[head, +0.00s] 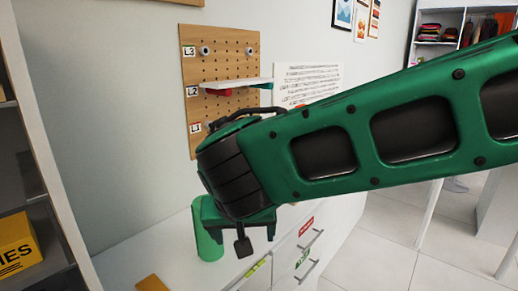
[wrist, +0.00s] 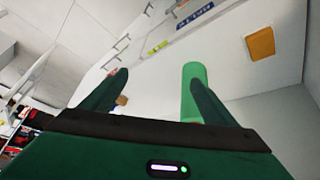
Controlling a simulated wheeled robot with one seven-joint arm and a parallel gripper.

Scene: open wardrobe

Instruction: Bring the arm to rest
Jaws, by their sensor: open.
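My green arm (head: 370,135) stretches in from the right of the head view and crosses the middle of it. My gripper (head: 241,243) hangs at its end over the white cabinet top (head: 140,247). In the wrist view my gripper (wrist: 160,77) shows two dark green fingers spread apart, with nothing held between them. A green cylinder (head: 208,243) stands on the cabinet top just left of the gripper. In the wrist view the cylinder (wrist: 189,78) is beside the right finger, which partly covers it; I cannot tell whether they touch.
A pegboard (head: 225,50) with labels L1 to L3 and a white shelf (head: 240,83) is on the wall behind. Drawers (head: 305,250) with handles front the cabinet. An orange block (head: 152,284) lies near the front. A yellow box (head: 18,243) is at left. Open floor (head: 375,255) lies right.

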